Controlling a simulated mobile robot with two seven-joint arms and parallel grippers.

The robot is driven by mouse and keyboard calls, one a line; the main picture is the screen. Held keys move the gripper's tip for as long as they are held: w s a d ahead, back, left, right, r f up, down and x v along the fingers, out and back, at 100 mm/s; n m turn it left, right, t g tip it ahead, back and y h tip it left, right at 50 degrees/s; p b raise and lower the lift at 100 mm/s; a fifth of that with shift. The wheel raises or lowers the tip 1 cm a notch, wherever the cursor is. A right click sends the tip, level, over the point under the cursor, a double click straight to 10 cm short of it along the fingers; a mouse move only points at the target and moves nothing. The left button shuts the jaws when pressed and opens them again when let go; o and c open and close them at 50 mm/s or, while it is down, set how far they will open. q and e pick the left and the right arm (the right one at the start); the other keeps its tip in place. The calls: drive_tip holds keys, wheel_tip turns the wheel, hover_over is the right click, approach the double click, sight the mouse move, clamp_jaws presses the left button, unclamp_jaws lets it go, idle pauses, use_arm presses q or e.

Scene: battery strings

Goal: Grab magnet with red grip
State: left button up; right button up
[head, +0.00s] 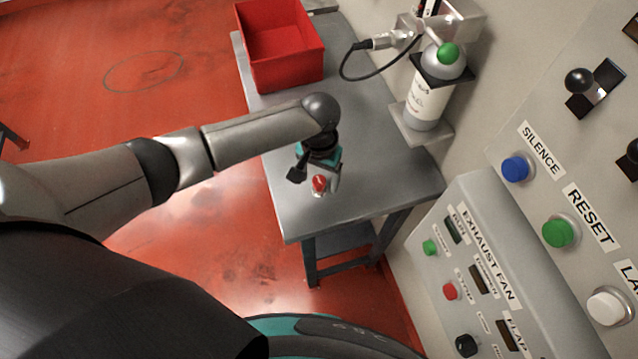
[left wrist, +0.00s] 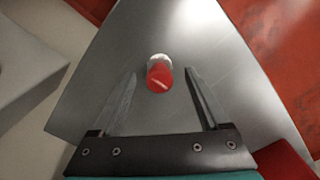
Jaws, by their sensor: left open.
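The magnet with the red grip (head: 319,183) stands on the grey table (head: 384,160) near its front end. In the left wrist view the red grip (left wrist: 159,77) sits on a pale round base. My left gripper (head: 317,179) is over the table right at the magnet, pointing down. Its two fingers are spread wide, and in the left wrist view the magnet shows between the fingertips (left wrist: 162,73) with a gap on each side. I cannot tell how far above the table the tips are. My right gripper is not in view.
A red bin (head: 286,82) stands at the table's far end. A gas cylinder (head: 428,98) with a green top hangs on the wall to the right. Control panels with buttons (head: 515,168) fill the right side. The table around the magnet is clear.

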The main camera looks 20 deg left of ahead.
use_arm(q)
wheel_tip(320, 180, down, 2)
drive_tip(key=shift+f, duration=0.1)
clamp_jaws()
idle(0.6)
